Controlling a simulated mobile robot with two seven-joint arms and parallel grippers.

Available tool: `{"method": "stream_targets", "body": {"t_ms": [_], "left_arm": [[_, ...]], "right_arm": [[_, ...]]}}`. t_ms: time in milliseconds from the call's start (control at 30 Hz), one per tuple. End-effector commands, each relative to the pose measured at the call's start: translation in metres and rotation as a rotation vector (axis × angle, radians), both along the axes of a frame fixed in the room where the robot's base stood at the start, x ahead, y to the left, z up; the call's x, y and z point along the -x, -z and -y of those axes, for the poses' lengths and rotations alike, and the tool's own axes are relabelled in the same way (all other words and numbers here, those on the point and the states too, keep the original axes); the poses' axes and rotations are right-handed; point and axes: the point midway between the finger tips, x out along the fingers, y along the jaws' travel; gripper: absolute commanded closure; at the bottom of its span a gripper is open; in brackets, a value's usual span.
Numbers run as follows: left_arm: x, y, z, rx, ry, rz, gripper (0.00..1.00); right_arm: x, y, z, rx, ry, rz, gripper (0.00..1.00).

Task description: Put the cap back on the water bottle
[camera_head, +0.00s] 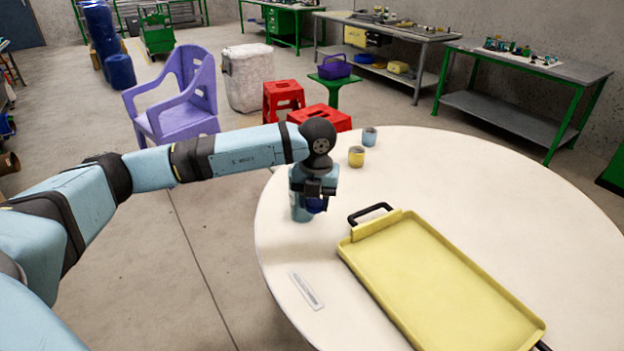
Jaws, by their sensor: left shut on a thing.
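My left gripper (320,194) points down above the left side of the round white table and is shut on a small dark blue thing, apparently the cap (316,205). A light blue bottle (300,212) stands on the table just behind and left of the fingers. The gripper hides much of the bottle, including its top. I cannot tell whether the cap touches the bottle. My right gripper is not in view.
A yellow tray (440,285) with black handles lies on the white table (510,200), right of the bottle. A yellow cup (356,157) and a grey-blue cup (369,137) stand farther back. A small white strip (306,290) lies near the front-left edge. The table's right side is clear.

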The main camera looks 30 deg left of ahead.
Motion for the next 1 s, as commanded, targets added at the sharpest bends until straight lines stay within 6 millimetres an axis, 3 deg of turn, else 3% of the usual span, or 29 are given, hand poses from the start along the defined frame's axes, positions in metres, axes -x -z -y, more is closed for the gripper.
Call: {"method": "stream_targets", "body": {"t_ms": [33,467,1000], "left_arm": [[0.005,-0.006,0.004,-0.002,0.130,-0.007,0.81],[0.042,0.002,0.037,0.001,1.371,-0.045,0.81],[0.105,-0.002,0.081,0.017,2.922,-0.059,0.81]], "right_arm": [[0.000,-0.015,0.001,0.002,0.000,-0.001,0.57],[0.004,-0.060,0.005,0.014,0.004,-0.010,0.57],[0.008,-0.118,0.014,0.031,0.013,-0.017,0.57]]}}
